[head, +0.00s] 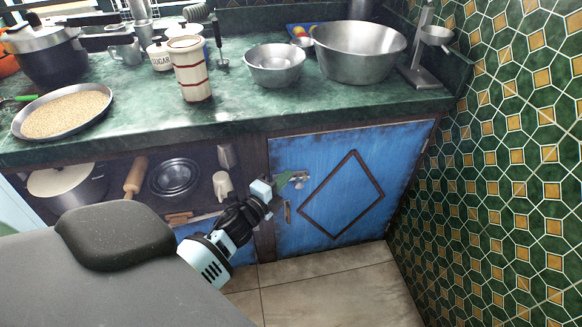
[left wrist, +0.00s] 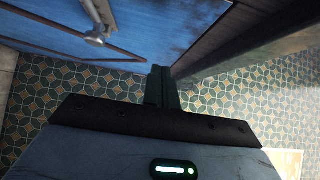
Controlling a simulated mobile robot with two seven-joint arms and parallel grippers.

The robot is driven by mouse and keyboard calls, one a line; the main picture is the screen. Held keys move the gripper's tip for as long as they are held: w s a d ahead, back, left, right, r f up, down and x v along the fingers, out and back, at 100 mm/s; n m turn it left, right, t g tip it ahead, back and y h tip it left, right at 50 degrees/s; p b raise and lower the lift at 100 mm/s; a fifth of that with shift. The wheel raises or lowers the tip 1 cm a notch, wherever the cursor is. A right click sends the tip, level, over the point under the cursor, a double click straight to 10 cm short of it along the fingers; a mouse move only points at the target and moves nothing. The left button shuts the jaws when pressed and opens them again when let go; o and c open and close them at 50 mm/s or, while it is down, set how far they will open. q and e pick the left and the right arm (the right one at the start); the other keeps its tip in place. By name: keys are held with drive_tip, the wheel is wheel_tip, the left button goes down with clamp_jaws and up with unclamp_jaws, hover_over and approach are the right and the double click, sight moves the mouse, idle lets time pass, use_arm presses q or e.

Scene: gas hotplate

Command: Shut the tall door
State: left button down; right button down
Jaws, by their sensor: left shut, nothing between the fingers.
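The tall door is the blue door (head: 385,165) with a dark diamond moulding, low at the right end of the counter. It looks flush or nearly flush with its frame; I cannot tell whether a small gap remains. Its metal latch handle (head: 299,181) is near the left edge. In the left wrist view the blue door (left wrist: 165,30) and handle (left wrist: 97,36) fill the upper left. My left gripper (head: 290,179) is shut and empty, at the door's left edge beside the handle; its closed fingers (left wrist: 162,86) point toward the door. Contact is unclear. My right gripper is not in view.
A green counter (head: 235,105) runs above, bearing a large steel bowl (head: 360,65), a smaller bowl (head: 274,68) and a striped canister (head: 190,75). An open shelf left of the door holds a rolling pin (head: 136,177) and pans. A tiled wall (head: 500,170) closes the right side.

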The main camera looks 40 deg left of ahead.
use_arm(q)
drive_tip(key=s, duration=0.5)
drive_tip(key=shift+s+d, duration=0.25)
drive_tip(key=shift+s, duration=0.15)
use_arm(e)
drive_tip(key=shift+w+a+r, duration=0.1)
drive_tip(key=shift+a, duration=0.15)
